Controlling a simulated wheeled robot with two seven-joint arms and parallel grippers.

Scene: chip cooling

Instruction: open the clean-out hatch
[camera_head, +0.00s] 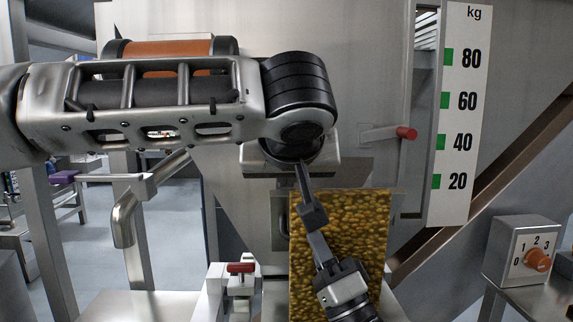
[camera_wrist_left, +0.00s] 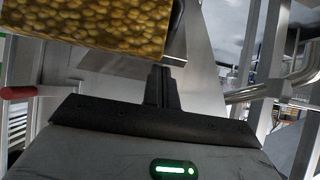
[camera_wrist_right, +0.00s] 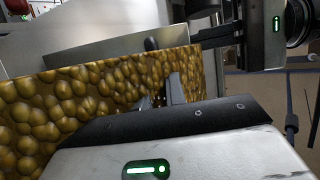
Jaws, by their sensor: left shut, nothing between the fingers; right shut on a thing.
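A grey steel hopper wall (camera_head: 245,215) fills the middle of the head view. A dark upright handle (camera_head: 284,214) stands on it; it also shows as a black rounded bar in the left wrist view (camera_wrist_left: 176,22) and the right wrist view (camera_wrist_right: 151,43). My left gripper (camera_head: 314,212) points down near the handle; its fingers (camera_wrist_left: 163,85) are shut and empty. A golden, chip-patterned slab (camera_head: 355,220) stands right of the handle. My right gripper (camera_head: 320,245) reaches up before it; its fingers (camera_wrist_right: 163,95) are closed at the slab, though the contact is partly hidden.
A red-tipped lever (camera_head: 400,133) sticks out at right beside a kg scale (camera_head: 462,115). A red-handled clamp (camera_head: 241,268) is at lower centre. A dial box (camera_head: 525,250) stands at lower right, below a slanted beam (camera_head: 480,180). A bent steel pipe (camera_head: 125,220) is at left.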

